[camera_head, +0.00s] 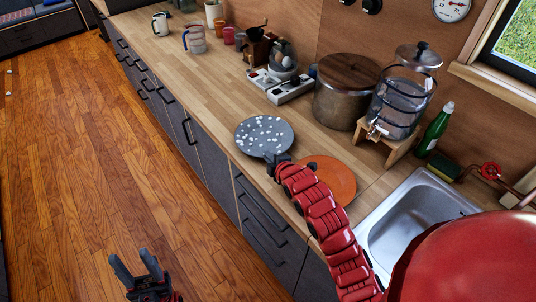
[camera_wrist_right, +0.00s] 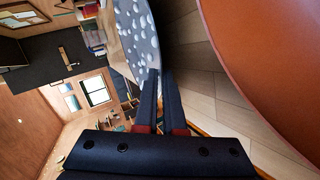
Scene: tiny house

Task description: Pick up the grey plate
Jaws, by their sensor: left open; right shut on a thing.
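The grey plate (camera_head: 265,134) with white spots is over the wooden counter, near its front edge. My right gripper (camera_head: 278,159) is shut on the near rim of the plate. In the right wrist view the two fingers (camera_wrist_right: 160,95) are close together at the rim of the spotted plate (camera_wrist_right: 142,38). I cannot tell whether the plate is clear of the counter. My left gripper (camera_head: 134,262) is open and empty, over the wooden floor at the bottom of the head view.
An orange plate (camera_head: 338,182) lies close beside my right gripper and partly behind my arm. A steel sink (camera_head: 410,225) is to the right. A large lidded pot (camera_head: 343,100), a glass dispenser (camera_head: 400,105) and a green bottle (camera_head: 434,133) stand behind. Counter left of the plate is clear.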

